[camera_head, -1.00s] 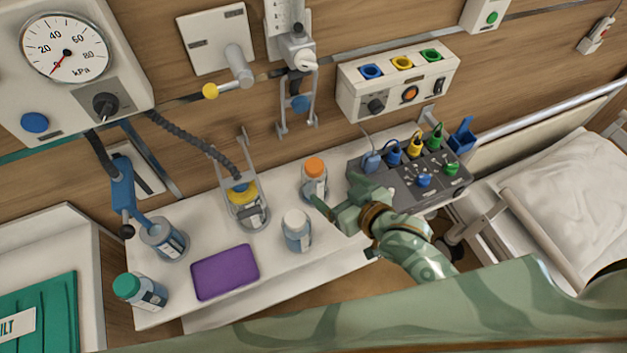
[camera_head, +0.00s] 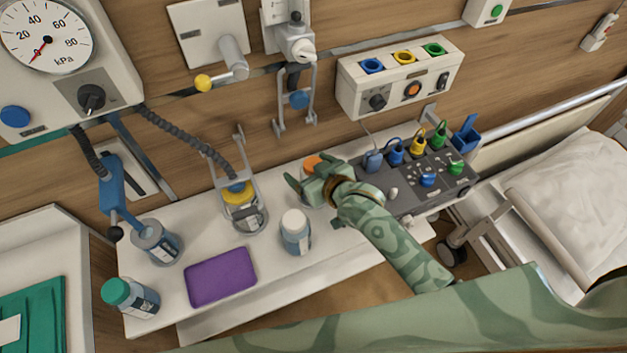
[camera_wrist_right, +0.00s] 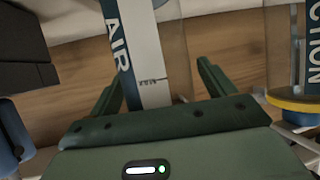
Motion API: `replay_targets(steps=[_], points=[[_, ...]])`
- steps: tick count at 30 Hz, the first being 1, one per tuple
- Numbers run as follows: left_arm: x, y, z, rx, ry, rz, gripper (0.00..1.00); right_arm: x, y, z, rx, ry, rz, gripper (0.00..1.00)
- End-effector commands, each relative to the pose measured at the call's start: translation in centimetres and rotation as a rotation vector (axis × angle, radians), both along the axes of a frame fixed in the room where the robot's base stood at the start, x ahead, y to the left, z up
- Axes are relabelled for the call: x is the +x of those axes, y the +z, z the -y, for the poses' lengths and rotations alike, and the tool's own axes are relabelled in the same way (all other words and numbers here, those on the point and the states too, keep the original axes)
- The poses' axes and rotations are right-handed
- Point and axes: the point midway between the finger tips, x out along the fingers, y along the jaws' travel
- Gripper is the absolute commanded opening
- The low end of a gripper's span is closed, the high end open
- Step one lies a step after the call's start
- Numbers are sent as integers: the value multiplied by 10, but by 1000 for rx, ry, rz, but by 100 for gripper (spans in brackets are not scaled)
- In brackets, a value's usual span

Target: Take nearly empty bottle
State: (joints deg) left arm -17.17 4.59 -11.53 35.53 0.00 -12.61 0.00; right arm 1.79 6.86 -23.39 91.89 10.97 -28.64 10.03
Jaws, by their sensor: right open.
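A clear bottle with an orange cap (camera_head: 313,161) stands upright on the white shelf (camera_head: 270,278); my right gripper (camera_head: 303,181) partly hides it. In the wrist view a clear bottle with an "AIR" label (camera_wrist_right: 134,45) lies ahead of and between the spread fingers of my right gripper (camera_wrist_right: 162,72); they do not visibly grip it. Other bottles are a white-capped one (camera_head: 296,236), a green-capped one (camera_head: 144,297), a grey-blue one (camera_head: 160,244) and a yellow-topped one (camera_head: 243,213) in a metal holder. I cannot tell fill levels clearly. My left gripper is not seen.
A purple pad (camera_head: 221,277) lies at the shelf's front. A dark panel with coloured plugs (camera_head: 427,185) stands right of my right gripper. A black hose (camera_head: 185,138) runs to the yellow-topped bottle. A bed (camera_head: 570,210) is at the right.

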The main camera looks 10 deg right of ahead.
Motion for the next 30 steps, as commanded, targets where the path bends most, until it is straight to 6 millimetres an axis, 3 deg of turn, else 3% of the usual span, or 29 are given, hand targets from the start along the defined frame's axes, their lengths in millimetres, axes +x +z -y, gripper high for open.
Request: replay_targets(steps=[1,6,15,20,24,30], points=[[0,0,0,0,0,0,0,0,0,0,0,0,0,80],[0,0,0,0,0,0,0,0,0,0,0,0,0,32],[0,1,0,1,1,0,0,0,1,0,0,0,0,32],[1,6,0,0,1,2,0,0,14,0,2,0,2,32],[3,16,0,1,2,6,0,-1,38,0,1,0,3,32],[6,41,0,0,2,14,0,-40,90,20,0,0,3,32]])
